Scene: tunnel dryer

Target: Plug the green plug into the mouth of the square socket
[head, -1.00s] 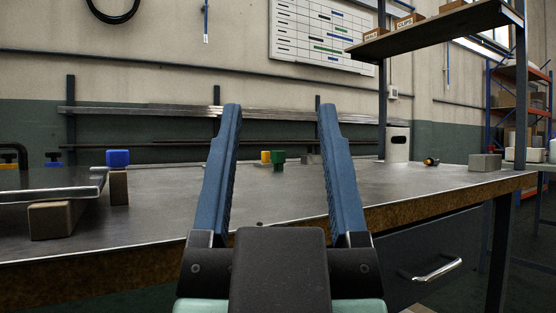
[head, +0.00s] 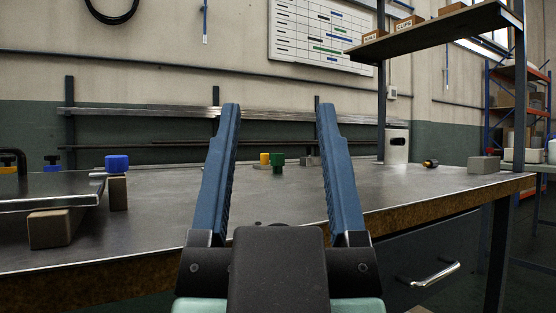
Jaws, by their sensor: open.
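The green plug (head: 278,159) is a small green piece at the far part of the workbench. In the picture it shows between the two blue fingers of my gripper (head: 278,108), well beyond them. My gripper is open and empty, in the foreground.
A yellow piece (head: 265,158) stands just left of the green plug. A blue piece (head: 117,163) stands by a brown block (head: 118,192) at the left, near a raised metal plate (head: 45,202). A grey block (head: 484,165) lies at the right. The bench (head: 390,184) between is mostly clear.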

